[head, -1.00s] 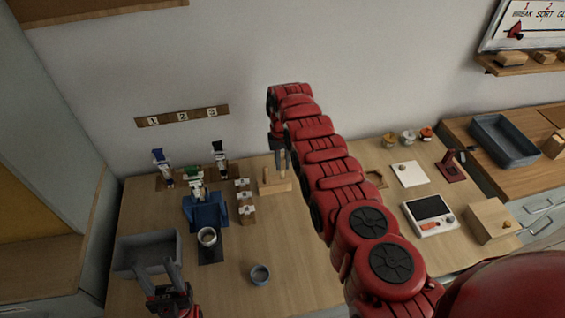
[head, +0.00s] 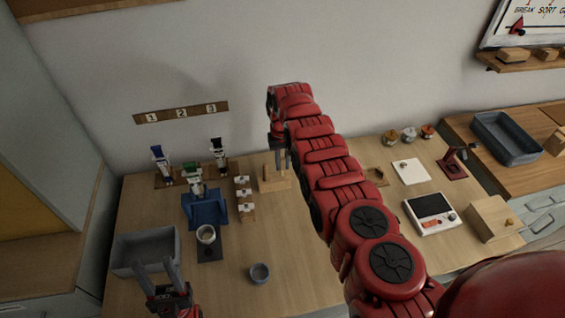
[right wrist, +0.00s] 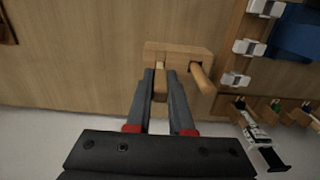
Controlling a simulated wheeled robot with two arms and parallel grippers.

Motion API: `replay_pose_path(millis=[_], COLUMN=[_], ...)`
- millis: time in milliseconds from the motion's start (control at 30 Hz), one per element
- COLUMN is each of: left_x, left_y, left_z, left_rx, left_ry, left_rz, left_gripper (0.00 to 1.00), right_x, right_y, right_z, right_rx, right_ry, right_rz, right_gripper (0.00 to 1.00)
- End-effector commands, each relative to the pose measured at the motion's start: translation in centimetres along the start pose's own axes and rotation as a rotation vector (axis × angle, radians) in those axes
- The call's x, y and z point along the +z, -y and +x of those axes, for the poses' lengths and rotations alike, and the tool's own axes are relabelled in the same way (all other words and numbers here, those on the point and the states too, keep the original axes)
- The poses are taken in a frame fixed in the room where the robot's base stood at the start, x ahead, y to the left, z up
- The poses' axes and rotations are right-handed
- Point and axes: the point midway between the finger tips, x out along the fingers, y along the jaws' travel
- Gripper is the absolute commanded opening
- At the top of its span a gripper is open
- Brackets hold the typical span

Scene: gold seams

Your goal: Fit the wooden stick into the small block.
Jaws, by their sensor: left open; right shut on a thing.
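The small wooden block (head: 270,186) stands on the table against the back, and its top shows in the right wrist view (right wrist: 178,52). A round wooden post (right wrist: 204,80) rises from one end of it. My right gripper (head: 282,165) is over the block's other end. In the right wrist view its two dark fingers (right wrist: 160,74) are shut on a slim wooden stick (right wrist: 159,88), whose far end meets or overlaps the block; I cannot tell whether it sits inside.
The grey bin (head: 122,258) is at the front left. A blue stand (head: 206,213), a cup (head: 206,234) and white-topped small blocks (head: 244,196) lie left of the wooden block. A small bowl (head: 260,272) is in front. My right arm covers the table's middle.

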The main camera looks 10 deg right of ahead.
Motion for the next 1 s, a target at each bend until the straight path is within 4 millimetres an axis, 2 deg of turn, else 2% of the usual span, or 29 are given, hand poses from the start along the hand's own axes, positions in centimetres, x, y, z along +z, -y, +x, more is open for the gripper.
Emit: replay_pose_path(millis=[633, 667, 800, 833, 1000], left_x=[0.07, 0.07, 0.07, 0.07, 0.08], left_y=[-0.02, -0.02, -0.02, -0.02, -0.02], left_z=[-0.44, -0.44, -0.44, -0.44, -0.44], left_rx=[0.0, 0.0, 0.0, 0.0, 0.0], left_ry=[0.0, 0.0, 0.0, 0.0, 0.0], left_rz=[0.0, 0.0, 0.0, 0.0, 0.0], left_gripper=[0.5, 0.5, 0.5, 0.5, 0.5], right_x=[0.01, 0.01, 0.01, 0.01, 0.01], right_y=[0.0, 0.0, 0.0, 0.0, 0.0], right_z=[0.46, 0.46, 0.46, 0.46, 0.46], right_rx=[0.0, 0.0, 0.0, 0.0, 0.0], right_ry=[0.0, 0.0, 0.0, 0.0, 0.0], right_rz=[0.0, 0.0, 0.0, 0.0, 0.0], right_gripper=[0.0, 0.25, 0.5, 0.55, 0.55])
